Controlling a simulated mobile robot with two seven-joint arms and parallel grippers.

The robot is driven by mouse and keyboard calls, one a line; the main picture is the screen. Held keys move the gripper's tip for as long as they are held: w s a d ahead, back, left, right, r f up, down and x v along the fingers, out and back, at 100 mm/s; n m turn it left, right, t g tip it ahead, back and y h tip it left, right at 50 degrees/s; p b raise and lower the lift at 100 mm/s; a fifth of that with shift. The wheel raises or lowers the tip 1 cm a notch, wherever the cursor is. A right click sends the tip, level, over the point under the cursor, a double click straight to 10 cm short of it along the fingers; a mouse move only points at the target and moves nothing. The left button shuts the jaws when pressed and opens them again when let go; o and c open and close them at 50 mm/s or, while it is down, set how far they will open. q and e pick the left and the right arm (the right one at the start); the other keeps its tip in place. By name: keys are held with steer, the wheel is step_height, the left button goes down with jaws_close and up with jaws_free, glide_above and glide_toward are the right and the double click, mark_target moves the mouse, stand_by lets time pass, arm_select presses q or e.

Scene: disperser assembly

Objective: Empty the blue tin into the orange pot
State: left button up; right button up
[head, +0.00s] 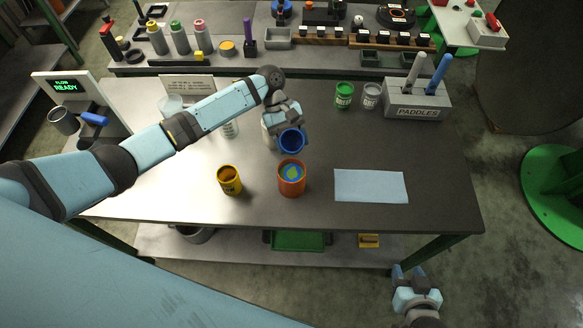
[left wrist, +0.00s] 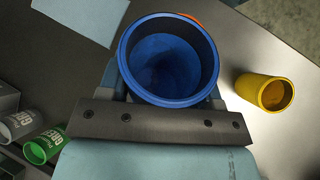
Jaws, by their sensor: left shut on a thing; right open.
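The blue tin (head: 291,141) is held by my left gripper (head: 284,122), which is shut on it. The tin is tilted with its mouth toward the head camera, just behind and above the orange pot. In the left wrist view the tin (left wrist: 170,60) shows a blue inside with a darker patch at the bottom; I cannot tell how much is in it. The orange pot (head: 291,187) stands upright on the table with blue and yellow-green contents. Its rim (left wrist: 190,18) barely shows behind the tin in the left wrist view. My right gripper (head: 410,274) is open and empty, off the table's front edge.
A yellow tin (head: 229,180) stands left of the pot. A pale blue sheet (head: 370,186) lies to the right. Green (head: 344,95) and grey (head: 370,96) tins and a paddle holder (head: 417,103) stand at the back right. A display device (head: 70,95) is at the left.

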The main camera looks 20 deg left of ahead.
arm_select(q)
steer(key=g, duration=0.1)
steer(key=f+g+h, duration=0.1)
steer(key=g, duration=0.1)
steer(key=shift+s+d+f+n, duration=0.1)
steer(key=shift+s+f+n, duration=0.1)
steer(key=shift+n, duration=0.2)
steer(key=shift+s+r+g+h, duration=0.1)
steer(key=shift+r+g+h, duration=0.35)
steer(key=shift+g, duration=0.45)
steer(key=shift+s+g, duration=0.1)
steer(key=shift+g, duration=0.2)
arm_select(e)
steer(key=shift+w+a+r, duration=0.1)
steer(key=shift+r, duration=0.15)
arm_select(q)
steer(key=shift+n+h, duration=0.25)
steer(key=shift+n, duration=0.05)
arm_select(e)
steer(key=shift+f, duration=0.1)
